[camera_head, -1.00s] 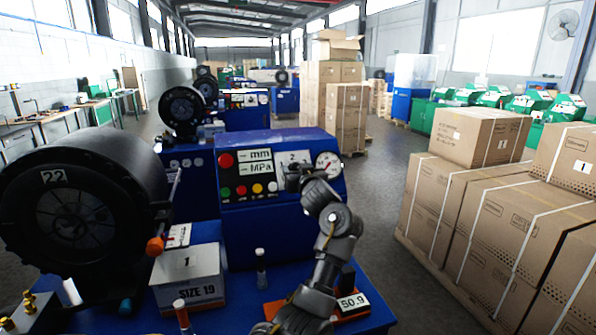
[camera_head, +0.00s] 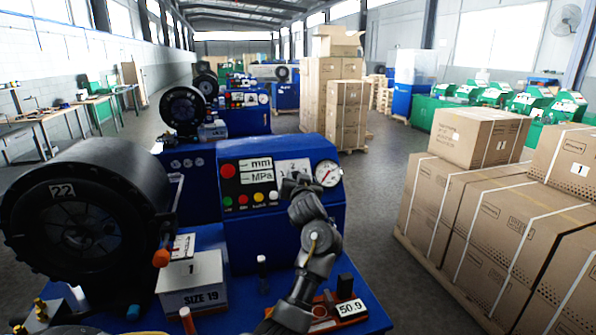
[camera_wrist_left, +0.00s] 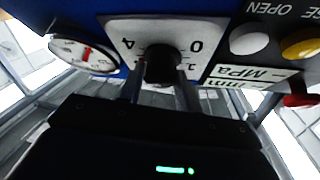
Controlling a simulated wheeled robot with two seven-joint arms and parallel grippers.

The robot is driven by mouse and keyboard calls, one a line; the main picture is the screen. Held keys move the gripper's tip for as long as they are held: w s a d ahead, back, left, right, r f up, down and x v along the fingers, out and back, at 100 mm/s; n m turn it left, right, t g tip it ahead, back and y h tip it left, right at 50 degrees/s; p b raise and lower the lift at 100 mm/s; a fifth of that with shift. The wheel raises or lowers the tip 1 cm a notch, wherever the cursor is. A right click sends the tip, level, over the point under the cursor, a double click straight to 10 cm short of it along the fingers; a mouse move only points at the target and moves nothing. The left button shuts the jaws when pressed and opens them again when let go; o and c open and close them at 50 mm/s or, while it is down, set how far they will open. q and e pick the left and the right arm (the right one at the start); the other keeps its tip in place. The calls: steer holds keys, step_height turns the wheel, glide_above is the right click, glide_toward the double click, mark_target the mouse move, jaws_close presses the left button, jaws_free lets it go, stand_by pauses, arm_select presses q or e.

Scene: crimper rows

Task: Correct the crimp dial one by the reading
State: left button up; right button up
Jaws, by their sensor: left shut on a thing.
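The crimp dial has a white numbered plate (camera_head: 290,166) on the blue machine's front panel. In the left wrist view its black knob (camera_wrist_left: 163,64) sits on the plate, with 0 and 4 legible upside down. My left gripper (camera_head: 294,181) is shut on the knob, with a finger on each side of it in the left wrist view (camera_wrist_left: 161,88). It hides much of the dial in the head view. A readout (camera_head: 350,309) showing 50.9 lies on the bench at the lower right. My right gripper is not in view.
A round gauge (camera_head: 327,173) with a red needle is right of the dial. Buttons (camera_head: 228,171) are on the left. A black crimp head (camera_head: 85,215) marked 22 and a SIZE 19 box (camera_head: 190,280) stand at the left. Cartons (camera_head: 490,225) fill the right.

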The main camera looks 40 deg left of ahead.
arm_select(q)
steer(key=shift+s+a+r+m+t+h+p, duration=0.1)
steer(key=shift+m+t+h+p, duration=0.2)
steer(key=shift+m+p, duration=0.4)
steer(key=shift+r+m+t+h+p, duration=0.1)
steer(key=shift+m+h+p, duration=0.3)
steer(key=shift+m+p, duration=0.3)
steer(key=shift+f+m+h, duration=0.15)
steer(key=shift+m+h, duration=0.15)
steer(key=shift+m, duration=0.1)
steer(key=o, duration=1)
steer(key=f+v, duration=0.1)
steer(key=v, duration=0.9)
steer(key=shift+s+d+r, duration=0.3)
steer(key=shift+r, duration=0.1)
